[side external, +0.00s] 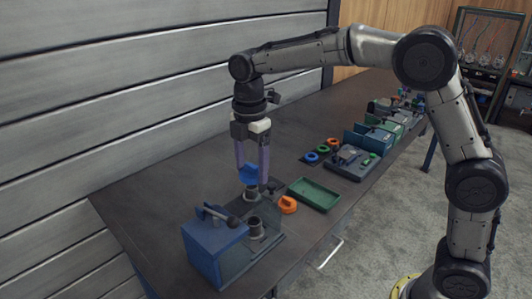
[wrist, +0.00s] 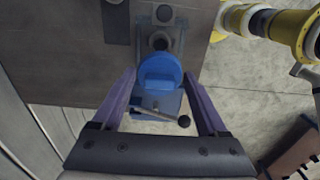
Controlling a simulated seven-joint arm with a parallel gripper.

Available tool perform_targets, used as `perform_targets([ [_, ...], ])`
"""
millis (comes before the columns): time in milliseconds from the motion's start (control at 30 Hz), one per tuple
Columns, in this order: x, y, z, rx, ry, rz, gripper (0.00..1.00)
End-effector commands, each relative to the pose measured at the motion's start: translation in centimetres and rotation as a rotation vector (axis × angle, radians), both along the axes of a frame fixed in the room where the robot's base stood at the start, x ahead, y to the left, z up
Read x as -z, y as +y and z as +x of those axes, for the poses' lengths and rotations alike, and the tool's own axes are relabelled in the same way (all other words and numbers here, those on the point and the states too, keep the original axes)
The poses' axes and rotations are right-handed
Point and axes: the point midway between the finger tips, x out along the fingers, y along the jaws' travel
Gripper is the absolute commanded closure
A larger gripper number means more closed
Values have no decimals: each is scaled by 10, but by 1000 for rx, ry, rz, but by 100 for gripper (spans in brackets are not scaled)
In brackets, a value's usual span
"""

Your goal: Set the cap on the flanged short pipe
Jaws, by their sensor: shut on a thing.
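My gripper (side external: 252,182) is shut on a blue round cap (side external: 249,173), held between its two purple fingers. The cap also shows in the wrist view (wrist: 159,70), with a raised bar across its top. In the side view the cap is in the air above the fixture. A grey flanged short pipe (side external: 255,227) stands upright on the fixture, near the blue block. A second grey upright part (side external: 251,194) stands behind it, below the cap. In the wrist view an open pipe mouth (wrist: 160,41) shows just past the cap, apart from it.
A blue block (side external: 213,245) with a dark lever stands at the fixture's near end. An orange ring-like part (side external: 288,204) and a green tray (side external: 315,194) lie to the right. More fixtures line the table farther back. Bare table (side external: 165,200) lies to the left.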

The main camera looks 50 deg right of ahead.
Motion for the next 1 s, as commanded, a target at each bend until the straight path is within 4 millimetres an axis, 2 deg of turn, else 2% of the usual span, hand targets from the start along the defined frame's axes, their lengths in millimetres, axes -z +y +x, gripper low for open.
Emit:
perform_targets([
  [33,12,0,-1,0,4,-1,75],
  [300,72,-1,-1,-1,4,-1,75],
  [433,93,-1,-1,-1,2,0,75],
  [600,102,0,-1,-1,-1,0,75],
  [1000,101,0,0,-1,-1,0,75],
])
